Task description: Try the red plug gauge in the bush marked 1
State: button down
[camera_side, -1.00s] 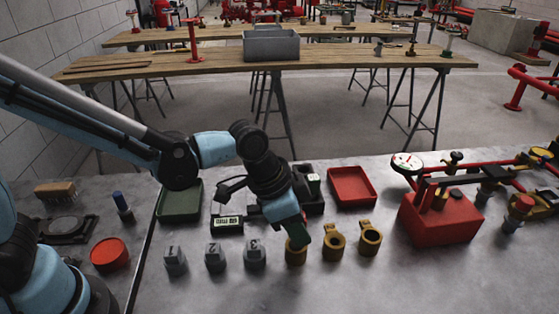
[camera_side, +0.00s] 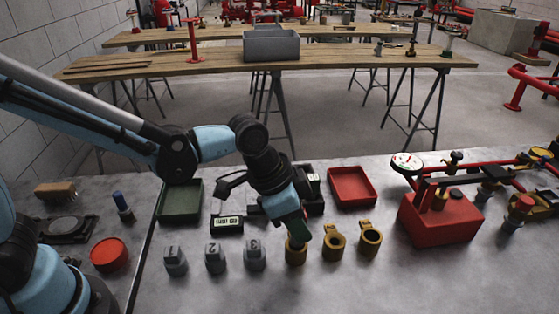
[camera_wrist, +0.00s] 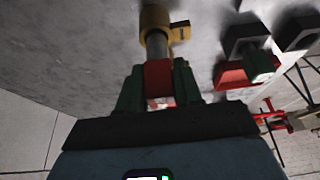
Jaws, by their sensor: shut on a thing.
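My gripper (camera_wrist: 160,88) is shut on the red plug gauge (camera_wrist: 158,76), holding it by its red handle between green fingers. The gauge's grey pin points at a brass bush (camera_wrist: 154,18), and its end meets the bush's mouth; how deep it sits I cannot tell. In the side view my gripper (camera_side: 298,236) is right above the leftmost brass bush (camera_side: 296,256) and hides the gauge. Two more brass bushes, a middle one (camera_side: 333,247) and a right one (camera_side: 370,242), stand to its right. I cannot read marks on the bushes.
Several grey numbered blocks (camera_side: 215,260) stand left of the bushes. Behind are a green tray (camera_side: 180,213), a small display box (camera_side: 227,224), a dark holder (camera_side: 316,207) and a red tray (camera_side: 373,200). A red pump (camera_side: 437,222) stands right. The bench front is clear.

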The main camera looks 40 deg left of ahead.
jog(key=shift+r, duration=0.95)
jog(key=shift+r, duration=0.4)
jog(key=shift+f, duration=1.2)
jog(key=shift+f, duration=0.6)
dwell(0.6)
